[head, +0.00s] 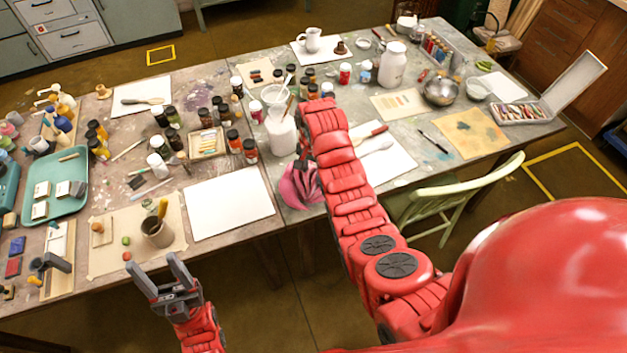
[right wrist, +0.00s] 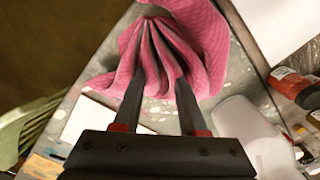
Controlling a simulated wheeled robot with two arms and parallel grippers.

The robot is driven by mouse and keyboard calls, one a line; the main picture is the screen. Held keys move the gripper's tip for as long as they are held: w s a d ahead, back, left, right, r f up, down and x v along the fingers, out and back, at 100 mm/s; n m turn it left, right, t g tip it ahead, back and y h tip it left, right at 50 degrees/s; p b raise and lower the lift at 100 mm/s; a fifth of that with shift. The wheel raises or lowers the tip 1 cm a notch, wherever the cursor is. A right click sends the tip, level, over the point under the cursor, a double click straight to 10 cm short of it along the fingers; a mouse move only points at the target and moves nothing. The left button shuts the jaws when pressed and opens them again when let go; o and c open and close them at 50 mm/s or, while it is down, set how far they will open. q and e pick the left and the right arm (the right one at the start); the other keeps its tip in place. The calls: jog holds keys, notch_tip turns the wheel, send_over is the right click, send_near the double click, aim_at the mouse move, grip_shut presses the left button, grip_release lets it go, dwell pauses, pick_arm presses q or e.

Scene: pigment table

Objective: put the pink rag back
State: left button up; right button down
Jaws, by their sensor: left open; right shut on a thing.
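The pink rag (head: 299,189) is at the front edge of the table, near where the two tables meet. In the right wrist view the rag (right wrist: 200,35) is bunched into folds between the fingers of my right gripper (right wrist: 158,88), which is shut on it. Its loose part spreads beyond the fingertips. I cannot tell whether the rag touches the tabletop. In the head view my right arm partly covers the rag and gripper. My left gripper (head: 153,264) is open and empty, in front of the left table's near edge.
A white sheet (head: 229,203) lies left of the rag. A white jug (head: 281,133) stands just behind it, near several pigment jars. A brown cup (head: 157,232) stands on the left table. A green chair (head: 450,192) stands at the right table's front.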

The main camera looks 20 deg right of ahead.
aim_at(313, 169)
jog(key=shift+w+d+p, duration=0.15)
jog(key=shift+w+d, duration=0.05)
jog(key=shift+w, duration=0.25)
jog(key=shift+w+d+p, duration=0.15)
jog(key=shift+w+d, duration=0.05)
jog(key=shift+w, duration=0.25)
jog(key=shift+f+p, duration=0.35)
jog(key=shift+f, duration=0.5)
jog(key=shift+f+p, duration=0.35)
jog(key=shift+f, duration=0.6)
jog(key=c, duration=0.9)
grip_release()
jog(key=shift+f, duration=0.2)
jog(key=o, duration=0.4)
jog(key=shift+o, duration=0.2)
jog(key=shift+r, duration=0.1)
